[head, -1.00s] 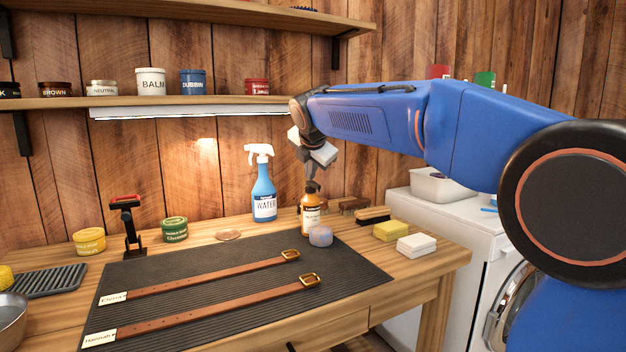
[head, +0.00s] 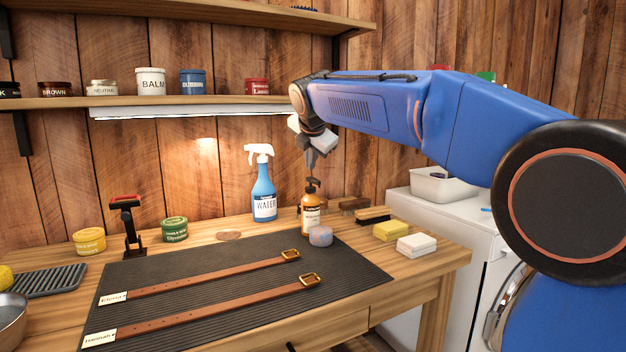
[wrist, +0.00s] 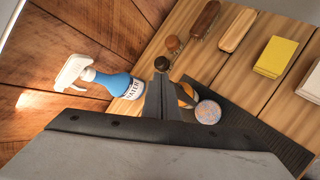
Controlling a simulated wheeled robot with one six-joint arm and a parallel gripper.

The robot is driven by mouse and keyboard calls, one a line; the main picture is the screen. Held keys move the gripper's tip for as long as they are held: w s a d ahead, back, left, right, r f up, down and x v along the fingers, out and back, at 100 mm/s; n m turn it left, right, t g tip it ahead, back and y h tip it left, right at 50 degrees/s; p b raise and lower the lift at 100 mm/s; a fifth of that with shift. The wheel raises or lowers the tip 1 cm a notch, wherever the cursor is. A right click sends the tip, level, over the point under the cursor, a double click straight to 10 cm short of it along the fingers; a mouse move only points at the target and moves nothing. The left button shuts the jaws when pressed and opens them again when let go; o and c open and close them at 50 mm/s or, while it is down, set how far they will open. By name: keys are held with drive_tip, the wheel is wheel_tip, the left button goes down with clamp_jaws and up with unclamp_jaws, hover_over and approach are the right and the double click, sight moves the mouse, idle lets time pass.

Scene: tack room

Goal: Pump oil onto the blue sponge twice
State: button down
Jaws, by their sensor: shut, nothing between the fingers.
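The amber oil bottle (head: 311,217) stands upright on the table with its dark pump head (head: 312,184) on top. In the wrist view the bottle (wrist: 185,95) is mostly hidden behind my fingers. The round blue sponge (head: 320,236) sits just in front of the bottle, on the dark mat. In the wrist view the sponge (wrist: 208,112) shows a tan patch on its top.
A blue water spray bottle (head: 264,192) stands left of the oil bottle. Brushes (head: 372,215) lie behind and right. A yellow sponge (head: 391,231) and a white block (head: 417,245) sit at the right. Two leather straps (head: 215,277) lie on the mat (head: 240,320).

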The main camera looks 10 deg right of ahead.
sight(311, 178)
drive_tip(key=shift+r, duration=1.85)
idle(1.1)
